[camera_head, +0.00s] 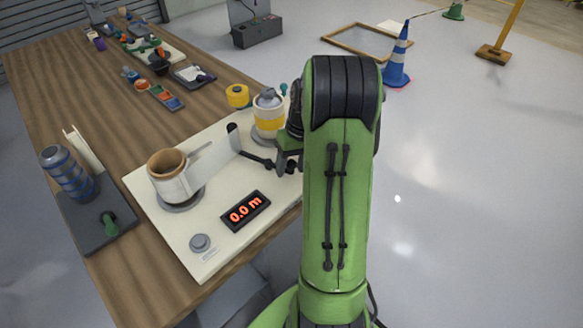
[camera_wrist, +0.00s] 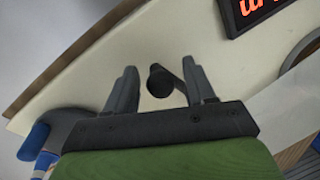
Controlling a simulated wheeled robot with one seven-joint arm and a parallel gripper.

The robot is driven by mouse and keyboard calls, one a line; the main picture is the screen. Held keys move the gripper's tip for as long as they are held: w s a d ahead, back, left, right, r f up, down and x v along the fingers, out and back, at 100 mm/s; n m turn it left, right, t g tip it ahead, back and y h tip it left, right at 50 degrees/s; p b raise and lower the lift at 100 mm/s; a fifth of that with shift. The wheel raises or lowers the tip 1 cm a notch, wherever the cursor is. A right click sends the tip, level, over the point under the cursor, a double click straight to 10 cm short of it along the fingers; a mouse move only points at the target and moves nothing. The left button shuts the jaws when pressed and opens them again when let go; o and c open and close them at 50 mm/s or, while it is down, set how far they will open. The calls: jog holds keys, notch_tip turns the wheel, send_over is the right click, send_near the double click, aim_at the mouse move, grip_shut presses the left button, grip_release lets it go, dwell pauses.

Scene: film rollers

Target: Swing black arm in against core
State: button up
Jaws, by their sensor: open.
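The black arm (camera_head: 255,159) lies low over the cream board, with an upright black post (camera_head: 233,135) at its left end. Its right end is near my gripper (camera_head: 287,160) and partly hidden by it. The brown core (camera_head: 168,160), with white material around its side, stands upright on a grey disc at the board's left. The black post is apart from the core. In the wrist view my gripper (camera_wrist: 159,72) is open, its fingers on either side of a dark round knob (camera_wrist: 159,82) with a dark bar behind it. I cannot tell whether the fingers touch it.
A yellow and white roll (camera_head: 269,115) stands at the board's back. A display (camera_head: 246,210) reading 0.0 m and a grey button (camera_head: 200,242) are at the front. A blue ribbed cylinder (camera_head: 69,173) stands on a dark tray at left. Tools and parts lie farther back.

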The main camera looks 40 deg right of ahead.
grip_shut()
dwell(0.3)
jog(key=shift+r, duration=0.1)
jog(key=shift+s+a+m+t+p, duration=0.15)
jog(key=shift+a+m+p, duration=0.15)
jog(key=shift+a+m, duration=0.45)
jog(key=shift+s+a+m+t+p, duration=0.15)
jog(key=shift+a+m+p, duration=0.2)
jog(key=shift+m, duration=0.7)
jog(key=shift+w+a+m+h, duration=0.2)
jog(key=shift+a+m, duration=0.35)
jog(key=shift+m, duration=0.3)
jog(key=shift+w+a+m+h, duration=0.1)
jog(key=shift+a+m+h, duration=0.1)
jog(key=shift+a+m, duration=0.5)
jog(key=shift+d+m, duration=0.2)
jog(key=shift+m, duration=0.05)
grip_release()
